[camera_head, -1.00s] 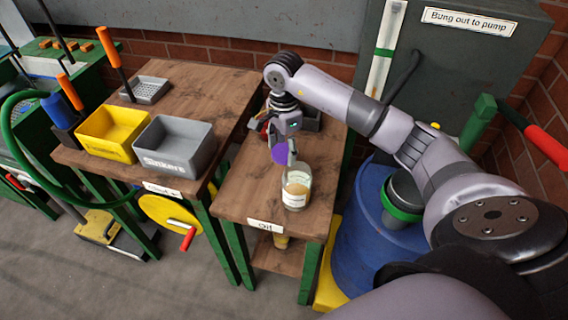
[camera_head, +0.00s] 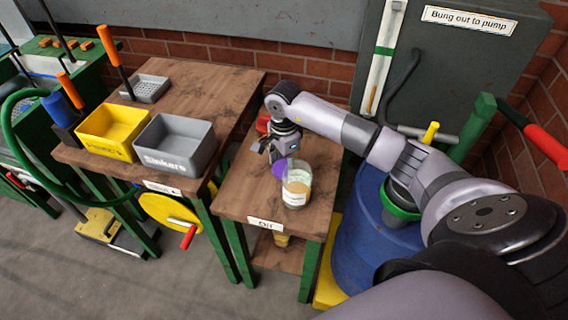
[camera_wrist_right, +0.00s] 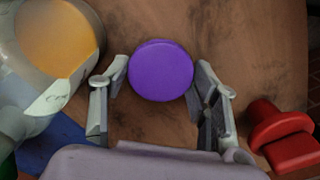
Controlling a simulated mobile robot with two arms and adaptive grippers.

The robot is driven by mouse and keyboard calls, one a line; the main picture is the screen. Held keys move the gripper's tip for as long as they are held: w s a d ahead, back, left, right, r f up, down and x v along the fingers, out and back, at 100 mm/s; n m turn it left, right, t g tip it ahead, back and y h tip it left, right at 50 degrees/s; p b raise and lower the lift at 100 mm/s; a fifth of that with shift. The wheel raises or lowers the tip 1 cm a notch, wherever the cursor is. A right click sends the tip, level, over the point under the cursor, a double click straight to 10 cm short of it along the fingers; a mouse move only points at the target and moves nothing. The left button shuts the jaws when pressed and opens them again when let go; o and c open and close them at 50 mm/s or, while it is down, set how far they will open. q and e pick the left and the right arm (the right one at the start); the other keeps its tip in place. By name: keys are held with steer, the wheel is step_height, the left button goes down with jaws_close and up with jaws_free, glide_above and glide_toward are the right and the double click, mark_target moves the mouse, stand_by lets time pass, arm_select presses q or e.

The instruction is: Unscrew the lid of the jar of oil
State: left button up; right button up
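The clear glass jar of oil (camera_head: 296,190), with a pale label and yellow-orange contents, stands upright near the front of the small table marked "Oil". In the right wrist view the jar (camera_wrist_right: 45,65) is at the upper left, cut by the frame, with no lid over its contents. The round purple lid (camera_head: 279,169) is off the jar, close to its left side. My right gripper (camera_head: 281,157) is above the table beside the jar. In the right wrist view its fingers lie on either side of the lid (camera_wrist_right: 161,71) and appear shut on it. My left gripper is out of view.
A yellow bin (camera_head: 112,130) and a grey bin (camera_head: 170,150) stand on the neighbouring table (camera_head: 222,92). A red object (camera_wrist_right: 283,138) lies right of my gripper in the wrist view. A blue barrel (camera_head: 365,230) stands right of the oil table. The table's front left is clear.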

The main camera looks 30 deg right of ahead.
steer(key=shift+o, duration=0.8)
steer(key=shift+r, duration=0.1)
steer(key=shift+r, duration=0.25)
step_height(320, 180, up, 12)
steer(key=b, duration=0.1)
steer(key=shift+f, duration=0.15)
